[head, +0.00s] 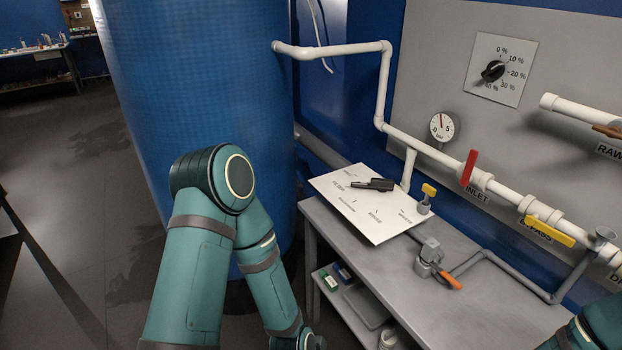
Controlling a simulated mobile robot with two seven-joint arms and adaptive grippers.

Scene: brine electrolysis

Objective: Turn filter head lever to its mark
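The filter head lever (372,185) is a black handle on a tilted white plate (375,232) at the middle of the head view. Printed position labels and small marks surround it on the plate. The lever's thick end points right, toward the pipe. I cannot read all the labels or tell which mark is meant. My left arm bends down in front of the blue tank, left of the plate, and its gripper is out of view below. Only a piece of my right arm shows at the bottom right corner; its gripper is out of view. Neither visible arm part touches the lever.
A grey bench (465,295) carries an orange-handled valve (450,280) and a yellow-handled tap (428,192). White pipes with red (468,168) and yellow (549,231) handles run along the wall panel, near a gauge (442,127) and a dial (493,71). A blue tank (200,90) stands left.

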